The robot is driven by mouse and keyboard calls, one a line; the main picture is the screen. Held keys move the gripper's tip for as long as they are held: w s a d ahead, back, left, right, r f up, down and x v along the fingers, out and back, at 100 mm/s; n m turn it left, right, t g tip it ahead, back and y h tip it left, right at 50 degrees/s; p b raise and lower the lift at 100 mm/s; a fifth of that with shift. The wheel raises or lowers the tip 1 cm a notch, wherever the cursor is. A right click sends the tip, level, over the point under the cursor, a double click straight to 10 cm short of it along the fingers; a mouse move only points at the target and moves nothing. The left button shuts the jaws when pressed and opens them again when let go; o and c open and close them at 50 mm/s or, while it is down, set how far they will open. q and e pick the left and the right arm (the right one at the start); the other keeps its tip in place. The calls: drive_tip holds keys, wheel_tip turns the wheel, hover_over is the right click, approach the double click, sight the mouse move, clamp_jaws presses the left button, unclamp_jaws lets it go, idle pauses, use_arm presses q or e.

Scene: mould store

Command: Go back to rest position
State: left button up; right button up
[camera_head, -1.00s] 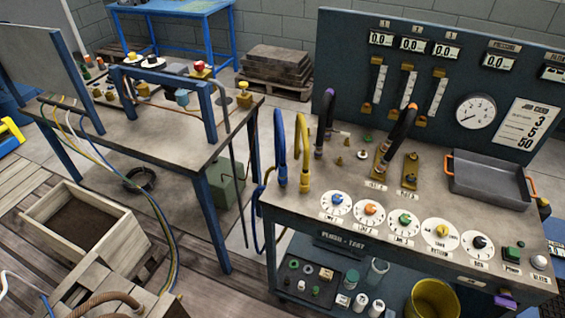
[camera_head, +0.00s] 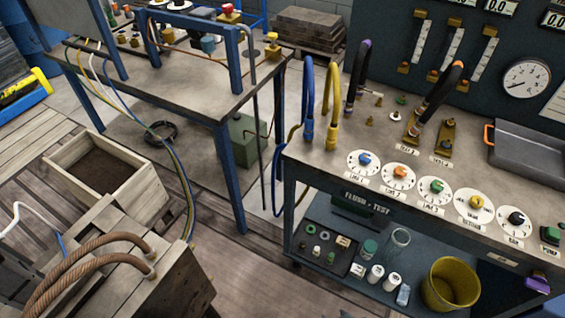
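Neither of my grippers shows in the head view, and no part of my arms can be made out. The flush-test bench (camera_head: 330,165) stands at the right with a row of dials on its front, such as the blue-knobbed dial (camera_head: 364,162) and the yellow-knobbed dial (camera_head: 473,206). A blue hose (camera_head: 308,100) and a yellow hose (camera_head: 332,95) stand up in loops at its left end. A black hose with an orange band (camera_head: 441,95) arches over brass fittings. A grey tray (camera_head: 527,165) sits at the bench's right.
A blue-legged table (camera_head: 190,95) stands at the back left. A wooden box (camera_head: 72,158) lies on the floor at left, near a wooden crate with brown hoses (camera_head: 165,275). A yellow bucket (camera_head: 450,285) is on the bench's lower shelf. Open floor (camera_head: 255,255) lies between them.

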use_arm(q)
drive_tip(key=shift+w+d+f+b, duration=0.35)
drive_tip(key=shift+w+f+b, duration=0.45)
drive_tip(key=shift+b, duration=0.35)
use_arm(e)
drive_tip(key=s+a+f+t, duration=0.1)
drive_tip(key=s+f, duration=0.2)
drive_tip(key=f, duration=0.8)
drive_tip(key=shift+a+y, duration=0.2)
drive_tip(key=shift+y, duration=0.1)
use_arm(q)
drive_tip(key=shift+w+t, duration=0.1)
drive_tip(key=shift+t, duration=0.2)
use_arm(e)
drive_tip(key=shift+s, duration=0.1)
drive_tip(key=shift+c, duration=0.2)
